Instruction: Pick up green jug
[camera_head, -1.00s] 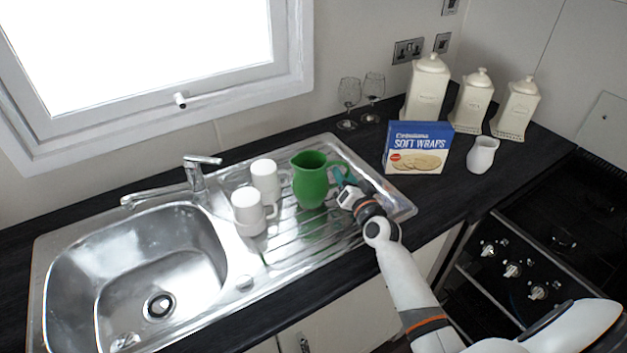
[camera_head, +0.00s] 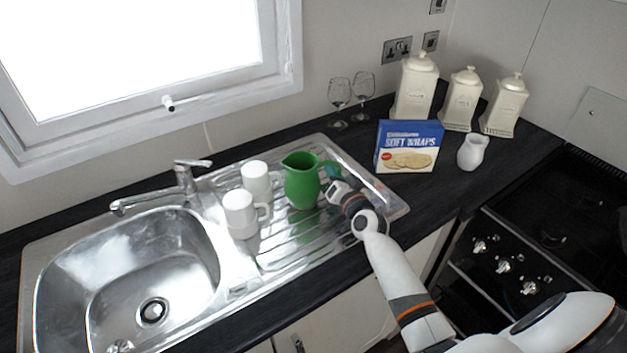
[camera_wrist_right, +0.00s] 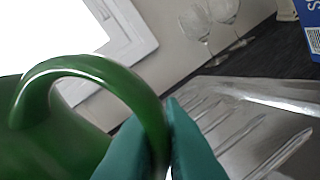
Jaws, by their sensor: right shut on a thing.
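The green jug (camera_head: 302,183) is upright over the sink's ribbed drainer, its handle toward the right. Whether its base touches the drainer is hard to tell. My right gripper (camera_head: 331,174) is at the handle side of the jug and is shut on the handle. In the right wrist view the jug's handle (camera_wrist_right: 100,72) arches across the left, and the teal fingers (camera_wrist_right: 165,145) close around its lower part. My left gripper is not in view.
Two white mugs (camera_head: 240,212) stand just left of the jug. A soft wraps box (camera_head: 408,148), a small white jug (camera_head: 472,152), two wine glasses (camera_head: 340,97) and cream canisters (camera_head: 462,100) stand behind and right. The sink basin (camera_head: 135,265) is empty.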

